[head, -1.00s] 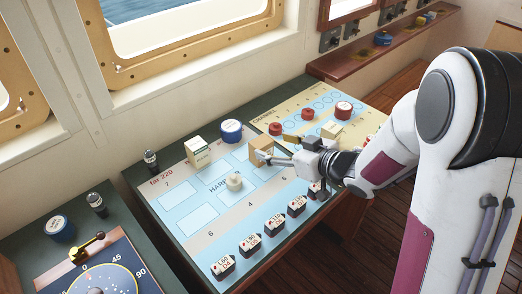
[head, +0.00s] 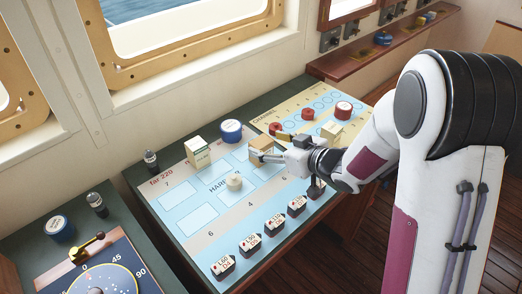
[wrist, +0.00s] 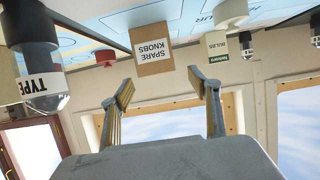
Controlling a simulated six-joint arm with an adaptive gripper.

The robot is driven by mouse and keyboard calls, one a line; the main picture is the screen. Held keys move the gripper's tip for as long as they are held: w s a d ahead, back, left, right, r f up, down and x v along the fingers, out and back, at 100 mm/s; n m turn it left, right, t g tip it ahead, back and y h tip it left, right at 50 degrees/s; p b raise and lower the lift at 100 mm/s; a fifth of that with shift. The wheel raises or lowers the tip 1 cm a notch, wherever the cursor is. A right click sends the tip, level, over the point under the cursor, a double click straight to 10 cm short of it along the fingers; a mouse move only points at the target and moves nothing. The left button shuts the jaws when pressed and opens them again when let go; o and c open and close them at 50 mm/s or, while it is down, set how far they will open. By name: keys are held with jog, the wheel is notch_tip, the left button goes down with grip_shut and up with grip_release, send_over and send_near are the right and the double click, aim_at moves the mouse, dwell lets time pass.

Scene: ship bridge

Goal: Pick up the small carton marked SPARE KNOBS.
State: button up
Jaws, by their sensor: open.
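The small brown carton marked SPARE KNOBS (wrist: 152,50) stands on the chart board. It shows upside down in the wrist view, with its label facing my camera. In the head view the carton (head: 261,143) is partly covered by my gripper. My gripper (head: 268,149) is open, its two fingers spread towards the carton. In the wrist view the gripper (wrist: 164,88) has its fingertips on either side of the carton's line, with the carton nearer the left finger. No grip on the carton shows, and any contact is hard to tell.
A pale carton marked BULBS (wrist: 218,46) and a blue round tin (head: 231,131) stand behind. A white knob (head: 235,182) sits on the board. Several small labelled blocks (head: 250,243) line the front edge.

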aim_at(263, 143)
jog(key=shift+f+x, duration=0.1)
jog(key=shift+x, duration=1.05)
jog(key=shift+f+x, duration=0.15)
jog(key=shift+x, duration=1)
jog(key=shift+d, duration=0.15)
jog(key=c, duration=1.2)
